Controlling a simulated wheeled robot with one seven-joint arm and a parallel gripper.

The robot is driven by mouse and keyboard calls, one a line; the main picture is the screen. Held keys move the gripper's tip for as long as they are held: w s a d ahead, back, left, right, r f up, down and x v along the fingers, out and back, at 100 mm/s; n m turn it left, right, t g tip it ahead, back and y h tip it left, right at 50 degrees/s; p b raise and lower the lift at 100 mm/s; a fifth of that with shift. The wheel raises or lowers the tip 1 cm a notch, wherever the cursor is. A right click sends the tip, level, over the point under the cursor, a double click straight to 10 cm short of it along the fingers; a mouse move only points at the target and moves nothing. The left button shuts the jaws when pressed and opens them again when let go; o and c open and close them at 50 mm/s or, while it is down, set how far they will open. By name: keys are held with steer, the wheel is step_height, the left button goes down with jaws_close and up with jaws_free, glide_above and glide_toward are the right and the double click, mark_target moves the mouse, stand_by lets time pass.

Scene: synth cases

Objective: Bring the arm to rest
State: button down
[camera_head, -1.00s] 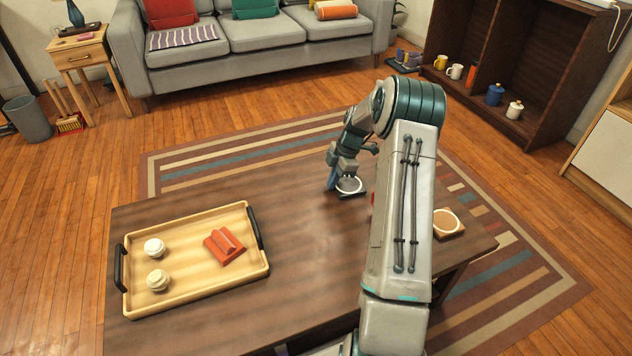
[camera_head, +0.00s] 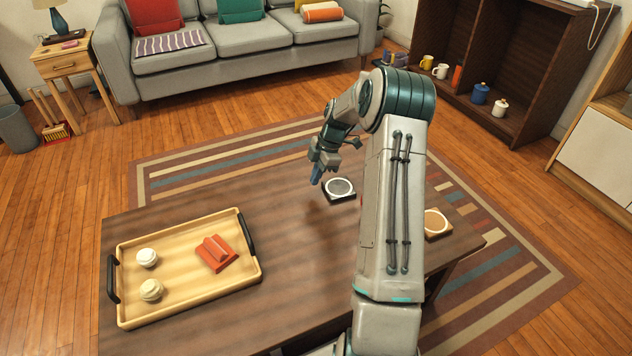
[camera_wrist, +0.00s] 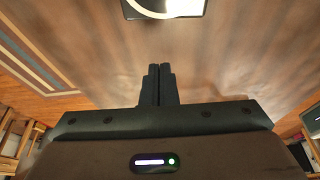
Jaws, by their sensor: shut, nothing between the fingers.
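My gripper (camera_head: 316,176) hangs over the far part of the dark wooden table (camera_head: 290,270), with its fingers shut and nothing between them. In the wrist view my gripper (camera_wrist: 158,82) shows its two dark fingers pressed together above the bare table top (camera_wrist: 230,70). A small dark square piece with a pale round top (camera_head: 339,188) lies on the table just right of the fingertips, apart from them. It also shows cut off at the top of the wrist view (camera_wrist: 165,8). My arm hides part of the table's right side.
A wooden tray (camera_head: 190,300) with black handles stands at the table's left, holding two pale round items (camera_head: 148,258) and a red object (camera_head: 216,252). A brown square piece with a round top (camera_head: 436,223) lies right of my arm. The table's middle is clear.

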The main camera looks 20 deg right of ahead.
steer(key=s+a+r+m+h+p, duration=0.1)
steer(key=s+a+r+m+p, duration=0.4)
steer(key=r, duration=0.7)
steer(key=s+a+r+h+p, duration=0.1)
steer(key=s+a+r+p, duration=0.15)
steer(key=r+p, duration=0.6)
steer(key=s+a+r+m+h+p, duration=0.1)
steer(key=s+a+r+m+p, duration=0.25)
steer(key=r, duration=1.05)
steer(key=s+a+r+m+t+p, duration=0.2)
steer(key=s+a+r+m+p, duration=0.3)
steer(key=s+r+m+p, duration=0.4)
steer(key=s+r+p, duration=0.5)
steer(key=s+r, duration=0.3)
steer(key=s, duration=0.3)
steer(key=shift+a+r+t+h, duration=0.2)
steer(key=shift+t+h, duration=0.1)
steer(key=shift+h, duration=0.1)
